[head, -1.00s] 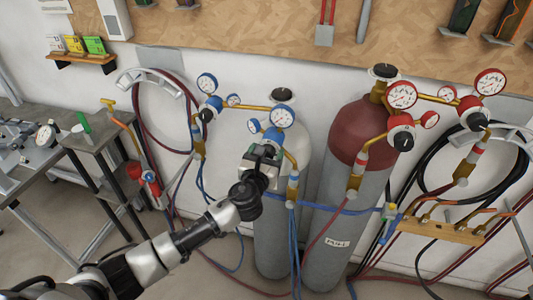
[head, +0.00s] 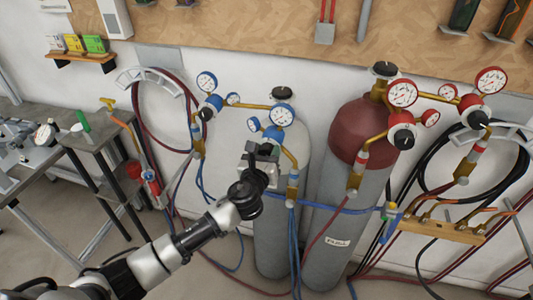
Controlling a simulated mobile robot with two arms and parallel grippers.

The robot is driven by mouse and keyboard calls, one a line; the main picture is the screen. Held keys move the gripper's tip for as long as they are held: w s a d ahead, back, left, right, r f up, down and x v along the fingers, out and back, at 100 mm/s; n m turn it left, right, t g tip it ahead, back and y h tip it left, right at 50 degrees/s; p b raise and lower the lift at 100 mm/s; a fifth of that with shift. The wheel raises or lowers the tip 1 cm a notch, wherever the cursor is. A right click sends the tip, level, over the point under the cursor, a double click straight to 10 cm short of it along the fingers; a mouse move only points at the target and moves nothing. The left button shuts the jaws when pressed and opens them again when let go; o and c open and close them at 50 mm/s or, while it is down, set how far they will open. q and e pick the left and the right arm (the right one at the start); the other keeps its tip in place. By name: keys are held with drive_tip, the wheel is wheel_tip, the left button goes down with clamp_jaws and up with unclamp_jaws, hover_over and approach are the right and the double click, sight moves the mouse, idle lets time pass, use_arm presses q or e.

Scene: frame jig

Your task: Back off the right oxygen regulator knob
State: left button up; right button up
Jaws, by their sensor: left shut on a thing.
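The right oxygen regulator (head: 273,132), with blue-rimmed gauges, sits in front of the pale grey cylinder (head: 275,220). My left gripper (head: 262,148) reaches up from the lower left to the front of this regulator, just below its gauges. It is shut at the place of the knob; the knob itself is hidden behind the jaws. The left oxygen regulator (head: 211,105), also with blue gauges, shows its dark knob uncovered. My right gripper is not in view.
A red-shouldered cylinder (head: 350,195) stands close on the right, with two red-gauge regulators, one with its knob (head: 403,138) facing me. Blue and red hoses hang around the cylinders. A grey workbench (head: 50,160) stands at the left.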

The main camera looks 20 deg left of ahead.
use_arm(q)
drive_tip(key=n+b, duration=0.1)
drive_tip(key=n, duration=0.3)
drive_tip(key=shift+f+n, duration=0.1)
drive_tip(key=shift+n, duration=0.3)
drive_tip(key=n+b, duration=0.1)
drive_tip(key=n, duration=0.4)
drive_tip(key=n+b, duration=0.1)
drive_tip(key=n, duration=0.8)
drive_tip(key=shift+n, duration=0.3)
drive_tip(key=o, duration=0.9)
drive_tip(key=shift+o, duration=0.2)
